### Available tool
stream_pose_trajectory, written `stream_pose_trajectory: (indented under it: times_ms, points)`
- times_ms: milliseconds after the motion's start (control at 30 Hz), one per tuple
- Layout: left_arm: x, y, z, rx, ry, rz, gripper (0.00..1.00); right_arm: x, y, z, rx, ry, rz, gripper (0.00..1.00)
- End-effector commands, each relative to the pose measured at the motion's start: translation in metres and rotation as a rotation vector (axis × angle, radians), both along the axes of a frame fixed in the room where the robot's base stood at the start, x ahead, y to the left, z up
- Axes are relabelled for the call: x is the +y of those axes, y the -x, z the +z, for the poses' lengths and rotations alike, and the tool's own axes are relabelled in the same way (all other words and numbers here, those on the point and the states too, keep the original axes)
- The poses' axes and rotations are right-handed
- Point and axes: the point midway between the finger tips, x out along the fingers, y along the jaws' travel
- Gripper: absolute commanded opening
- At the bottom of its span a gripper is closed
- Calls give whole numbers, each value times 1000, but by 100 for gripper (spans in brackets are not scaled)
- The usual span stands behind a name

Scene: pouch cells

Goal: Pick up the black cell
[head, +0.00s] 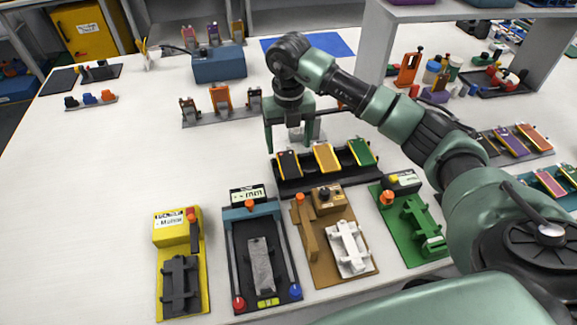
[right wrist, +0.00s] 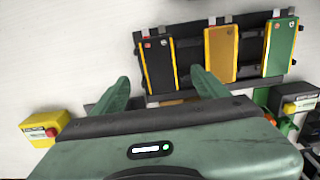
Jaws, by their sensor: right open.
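The black cell (head: 288,164) has yellow edges and lies in the left slot of a black rack (head: 292,189) in the head view. In the right wrist view the black cell (right wrist: 158,65) lies just beyond the fingertips, between their lines. An orange-yellow cell (head: 325,157) and a green cell (head: 361,152) lie to its right in the same rack. My right gripper (head: 291,146) points down above the rack near the black cell. Its green fingers (right wrist: 160,80) are spread with nothing held between them. My left gripper is not in view.
Several test stations stand in front of the rack: yellow (head: 200,285), blue-black (head: 235,270), brown (head: 318,262) and green (head: 405,240). A blue box (head: 218,66) and a rack of clamps (head: 221,112) stand behind.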

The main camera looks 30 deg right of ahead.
Motion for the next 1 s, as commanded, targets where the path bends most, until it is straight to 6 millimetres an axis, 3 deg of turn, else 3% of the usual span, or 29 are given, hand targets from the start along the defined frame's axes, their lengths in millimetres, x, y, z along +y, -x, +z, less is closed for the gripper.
stream_pose_trajectory:
  times_ms: [400, 700, 900, 933, 1000]
  points:
    - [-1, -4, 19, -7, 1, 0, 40, 2, 3, -54, 3, -1, 1, 75]
    - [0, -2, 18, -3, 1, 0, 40, 1, 2, -60, 0, 0, 1, 75]
    - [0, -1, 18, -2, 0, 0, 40, 1, 2, -60, 0, 0, 1, 19]
    - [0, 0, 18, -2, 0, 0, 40, 1, 2, -60, 0, 0, 1, 13]
    - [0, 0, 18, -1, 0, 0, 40, 1, 2, -60, 0, 0, 1, 13]
